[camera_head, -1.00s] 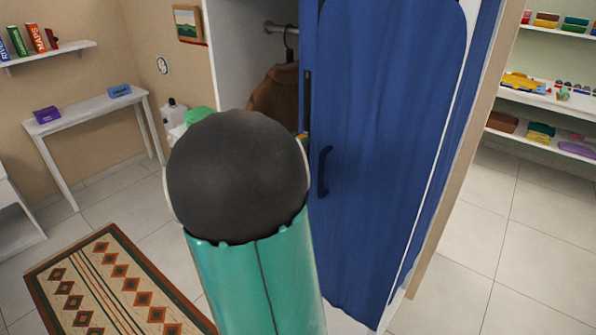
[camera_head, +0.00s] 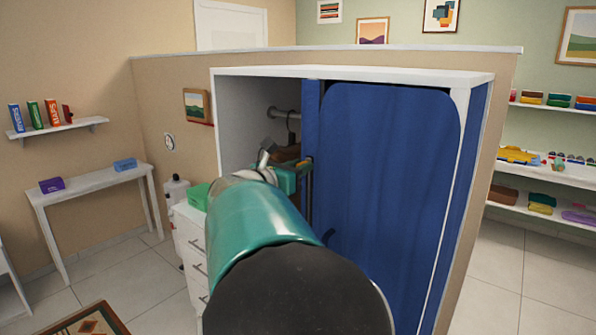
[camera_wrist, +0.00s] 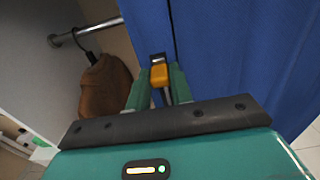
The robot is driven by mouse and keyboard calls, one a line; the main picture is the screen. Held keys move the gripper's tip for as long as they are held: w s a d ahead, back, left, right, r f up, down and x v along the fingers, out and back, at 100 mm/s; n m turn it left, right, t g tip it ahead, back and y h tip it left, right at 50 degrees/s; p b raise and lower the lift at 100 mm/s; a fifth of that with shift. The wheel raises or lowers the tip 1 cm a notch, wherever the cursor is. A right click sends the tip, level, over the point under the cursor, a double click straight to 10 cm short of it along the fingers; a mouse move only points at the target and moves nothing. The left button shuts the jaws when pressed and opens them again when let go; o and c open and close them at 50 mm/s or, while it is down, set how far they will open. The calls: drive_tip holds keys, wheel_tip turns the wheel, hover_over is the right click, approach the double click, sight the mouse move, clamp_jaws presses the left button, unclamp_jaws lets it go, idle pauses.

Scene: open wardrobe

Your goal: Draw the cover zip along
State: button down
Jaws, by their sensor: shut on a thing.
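The blue wardrobe cover (camera_head: 390,190) hangs over the wardrobe front, with a narrow blue strip (camera_head: 311,115) at its left edge. In the wrist view the cover (camera_wrist: 225,60) fills the right side. In the head view my gripper (camera_head: 303,166) is at the cover's left edge, and my arm hides the lower cover. The pull is not clear there.
A brown garment (camera_wrist: 106,88) hangs from a rail (camera_wrist: 85,32) in the open left part of the wardrobe. White drawers (camera_head: 190,240) with a green box (camera_head: 198,196) stand left of my arm. Shelves (camera_head: 550,110) are at right.

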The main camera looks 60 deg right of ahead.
drive_tip(key=shift+r, duration=0.4)
drive_tip(key=c, duration=1.5)
unclamp_jaws()
drive_tip(key=shift+o, duration=1.3)
drive_tip(key=shift+f, duration=0.15)
drive_tip(key=w+a, duration=0.2)
drive_tip(key=a, duration=1.1)
drive_tip(key=shift+a, duration=0.35)
drive_tip(key=shift+w, duration=0.1)
